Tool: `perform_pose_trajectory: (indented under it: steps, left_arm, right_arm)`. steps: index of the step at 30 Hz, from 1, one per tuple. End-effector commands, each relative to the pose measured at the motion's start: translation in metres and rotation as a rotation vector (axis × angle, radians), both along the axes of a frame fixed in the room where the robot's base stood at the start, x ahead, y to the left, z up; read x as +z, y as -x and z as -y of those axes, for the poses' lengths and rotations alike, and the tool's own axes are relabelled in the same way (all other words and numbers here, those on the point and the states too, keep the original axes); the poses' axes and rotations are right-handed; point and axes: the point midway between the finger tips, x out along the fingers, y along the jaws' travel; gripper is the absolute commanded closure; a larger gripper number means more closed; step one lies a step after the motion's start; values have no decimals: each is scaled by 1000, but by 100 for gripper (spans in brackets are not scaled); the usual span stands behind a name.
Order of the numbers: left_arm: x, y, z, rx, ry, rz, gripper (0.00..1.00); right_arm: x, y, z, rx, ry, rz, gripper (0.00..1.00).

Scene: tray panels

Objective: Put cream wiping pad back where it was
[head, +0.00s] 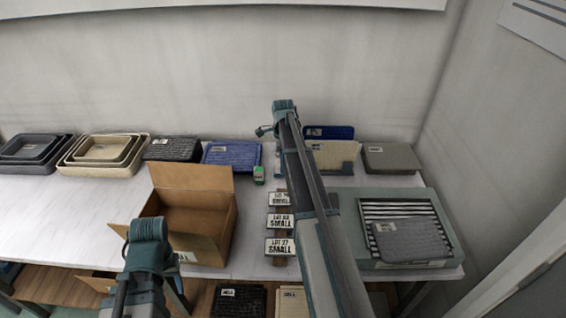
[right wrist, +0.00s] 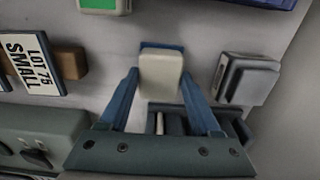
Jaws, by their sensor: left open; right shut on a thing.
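The cream wiping pad (right wrist: 160,76) is between the two blue fingers of my right gripper (right wrist: 166,88) in the right wrist view. The gripper is shut on it. A dark blue edge shows just behind the pad's far end. In the head view my right arm hides the pad and this gripper. My left gripper (head: 146,242) is low at the left in the head view, in front of the open cardboard box (head: 195,178). It is open and apart from the pad; its fingertips are hard to make out.
A grey block (right wrist: 248,78) stands right of my right gripper, and a LOT 75 SMALL sign (right wrist: 32,62) stands to its left. A green-faced device (right wrist: 104,4) lies beyond. Trays and panels line the table's back.

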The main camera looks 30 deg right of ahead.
Motion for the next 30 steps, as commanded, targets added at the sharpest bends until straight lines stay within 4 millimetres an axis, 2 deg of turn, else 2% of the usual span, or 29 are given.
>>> perform_pose_trajectory:
  steps: [1, 6, 20, 26, 30]
  left_arm:
    - [-2, 0, 0, 0, 0, 0, 50]
    - [-1, 0, 0, 0, 0, 0, 50]
    - [5, 0, 0, 0, 0, 0, 50]
    - [24, 0, 0, 0, 0, 0, 50]
    - [44, 0, 0, 0, 0, 0, 50]
  right_arm:
    - [-2, 0, 0, 0, 0, 0, 34]
    - [-1, 0, 0, 0, 0, 0, 6]
    - [5, 0, 0, 0, 0, 0, 6]
    - [24, 0, 0, 0, 0, 0, 6]
    - [44, 0, 0, 0, 0, 0, 6]
